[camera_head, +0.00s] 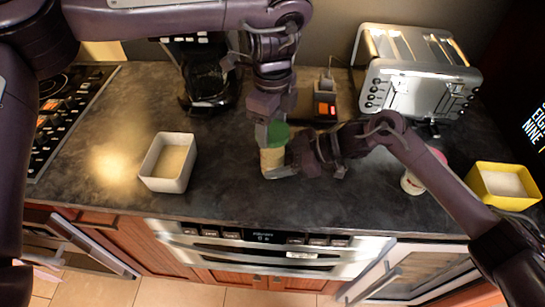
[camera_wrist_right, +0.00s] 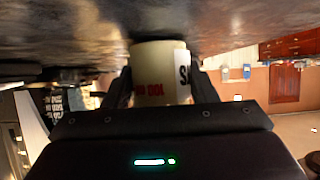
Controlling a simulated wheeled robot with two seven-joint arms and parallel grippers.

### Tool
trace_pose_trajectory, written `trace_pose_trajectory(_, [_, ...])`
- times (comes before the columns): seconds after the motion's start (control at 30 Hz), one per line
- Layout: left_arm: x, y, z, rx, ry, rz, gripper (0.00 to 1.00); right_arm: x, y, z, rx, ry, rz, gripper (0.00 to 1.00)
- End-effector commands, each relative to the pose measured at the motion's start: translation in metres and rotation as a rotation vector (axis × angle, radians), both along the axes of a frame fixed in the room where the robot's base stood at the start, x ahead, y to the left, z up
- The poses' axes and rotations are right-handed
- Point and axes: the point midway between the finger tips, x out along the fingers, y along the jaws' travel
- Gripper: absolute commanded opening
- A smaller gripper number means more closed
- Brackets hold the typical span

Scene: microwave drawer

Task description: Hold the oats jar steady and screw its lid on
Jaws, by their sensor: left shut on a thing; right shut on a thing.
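The oats jar (camera_head: 272,160) is a pale, yellowish container standing on the dark counter near the middle. My right gripper (camera_head: 284,162) reaches it from the right, low down, and is shut around its side. In the right wrist view the jar (camera_wrist_right: 160,72) sits between the two fingers, its label with red and black lettering partly showing. The green lid (camera_head: 278,133) is at the top of the jar. My left gripper (camera_head: 268,130) comes from above and is shut on the lid. The fingers partly hide the lid, and I cannot tell whether it is fully seated.
A white bin (camera_head: 185,178) stands to the left and a yellow bin (camera_head: 503,201) at far right. A white container (camera_head: 411,185) is partly behind my right arm. A toaster (camera_head: 415,85) and a coffee maker (camera_head: 207,80) stand behind. The counter's front edge is close to the jar.

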Motion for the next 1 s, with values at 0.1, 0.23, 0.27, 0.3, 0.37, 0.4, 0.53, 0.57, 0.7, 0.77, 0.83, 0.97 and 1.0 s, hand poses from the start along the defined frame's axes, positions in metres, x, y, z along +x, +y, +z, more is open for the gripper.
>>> trace_pose_trajectory(0.1, [-0.0004,-0.0001,-0.0029,-0.001,0.001,0.0,0.4,0.0002,0.0001,0.0004,0.001,-0.001,0.0,0.39])
trace_pose_trajectory(0.23, [-0.0004,-0.0001,-0.0054,-0.001,0.001,0.0,0.4,0.0002,0.0001,0.0004,0.001,-0.001,0.0,0.39])
trace_pose_trajectory(0.27, [-0.0004,-0.0001,-0.006,-0.001,0.001,0.0,0.4,0.0002,0.0001,0.0004,0.001,-0.001,0.0,0.39])
trace_pose_trajectory(0.3, [-0.0004,-0.0001,-0.0068,-0.001,0.001,0.0,0.4,0.0002,0.0001,0.0004,0.001,-0.001,0.0,0.39])
trace_pose_trajectory(0.37, [-0.0003,-0.0001,-0.0079,-0.001,0.001,0.0,0.4,0.0002,0.0002,0.0005,0.001,-0.001,0.0,0.39])
trace_pose_trajectory(0.4, [-0.0003,-0.0001,-0.0085,-0.001,0.0,0.0,0.4,0.0002,0.0002,0.0005,0.001,-0.001,0.0,0.39])
trace_pose_trajectory(0.53, [-0.0001,-0.0001,-0.0094,0.0,0.0,0.0,0.4,0.0002,0.0002,0.0005,0.001,-0.001,0.0,0.39])
trace_pose_trajectory(0.57, [-0.0001,-0.0001,-0.0094,0.0,0.0,0.0,0.4,0.0002,0.0002,0.0005,0.001,-0.001,0.0,0.39])
trace_pose_trajectory(0.7, [-0.0002,-0.0001,-0.0094,0.0,0.0,0.0,0.4,0.0001,0.0002,0.0005,0.001,-0.001,0.0,0.39])
trace_pose_trajectory(0.77, [-0.0002,-0.0001,-0.0094,-0.001,0.0,0.0,0.4,0.0001,0.0002,0.0005,0.001,-0.001,0.0,0.39])
trace_pose_trajectory(0.83, [-0.0002,-0.0001,-0.0094,-0.001,0.0,0.0,0.4,0.0001,0.0002,0.0005,0.001,-0.001,0.0,0.39])
trace_pose_trajectory(0.97, [-0.0002,-0.0001,-0.0097,-0.001,0.0,0.0,0.4,0.0001,0.0002,0.0005,0.001,-0.001,0.0,0.39])
trace_pose_trajectory(1.0, [-0.0002,-0.0001,-0.0101,-0.001,0.001,0.0,0.4,0.0001,0.0002,0.0005,0.001,-0.001,0.0,0.39])
